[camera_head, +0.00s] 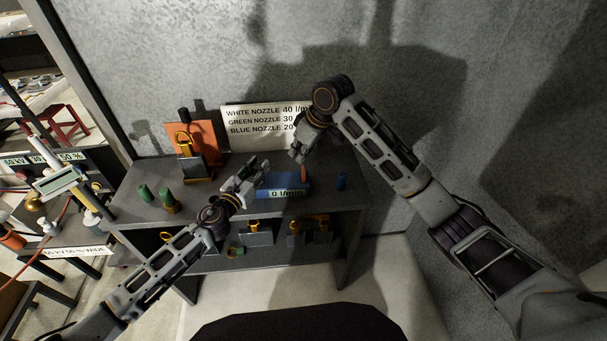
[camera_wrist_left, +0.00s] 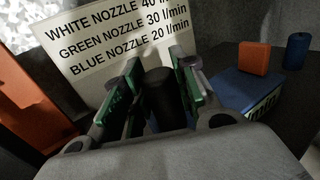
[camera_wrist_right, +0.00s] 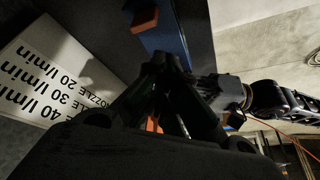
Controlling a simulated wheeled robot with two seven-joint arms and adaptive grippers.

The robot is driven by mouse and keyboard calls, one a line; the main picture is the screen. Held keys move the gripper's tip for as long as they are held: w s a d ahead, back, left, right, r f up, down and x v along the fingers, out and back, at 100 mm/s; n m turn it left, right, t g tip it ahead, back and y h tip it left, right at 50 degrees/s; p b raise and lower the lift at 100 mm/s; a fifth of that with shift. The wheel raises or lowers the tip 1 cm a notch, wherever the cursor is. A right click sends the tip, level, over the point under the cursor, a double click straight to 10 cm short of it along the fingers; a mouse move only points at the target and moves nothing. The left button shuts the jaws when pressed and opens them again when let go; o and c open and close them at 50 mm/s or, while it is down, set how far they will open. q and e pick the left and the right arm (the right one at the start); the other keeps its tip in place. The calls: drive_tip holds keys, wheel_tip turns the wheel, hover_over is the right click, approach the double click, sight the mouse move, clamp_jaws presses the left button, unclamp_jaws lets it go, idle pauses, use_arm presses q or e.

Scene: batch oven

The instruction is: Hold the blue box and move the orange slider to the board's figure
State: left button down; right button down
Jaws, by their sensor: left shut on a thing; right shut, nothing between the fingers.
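The blue box (camera_head: 268,192) lies on the shelf top, its front label reading 0 l/min. The orange slider (camera_head: 304,173) stands up at the box's right end; it also shows in the left wrist view (camera_wrist_left: 253,58) and the right wrist view (camera_wrist_right: 145,20). The board (camera_head: 235,113) lists white nozzle 40, green 30 and blue 20 l/min. My left gripper (camera_head: 262,166) is shut on a dark cylinder (camera_wrist_left: 160,95) beside the box; whether it belongs to the box is unclear. My right gripper (camera_head: 296,157) is shut and empty, just above and behind the slider.
A small blue cylinder (camera_head: 341,182) stands right of the box. Green cylinders (camera_head: 145,192) stand at the left of the shelf top (camera_head: 215,205). An orange panel (camera_head: 207,140) with a padlock-like item is at the back left. Several similar items sit on the lower shelf. A grey wall is behind.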

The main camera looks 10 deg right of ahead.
sight(303, 174)
drive_tip(key=w+d+f+h, duration=0.1)
drive_tip(key=w+d, duration=0.1)
drive_tip(key=d, duration=0.3)
drive_tip(key=shift+w+d+f+m+h, duration=0.15)
drive_tip(key=shift+d+m+h, duration=0.05)
drive_tip(key=shift+m+h, duration=0.2)
drive_tip(key=shift+f, duration=0.15)
drive_tip(key=shift+f, duration=4.35)
drive_tip(key=shift+a, duration=0.2)
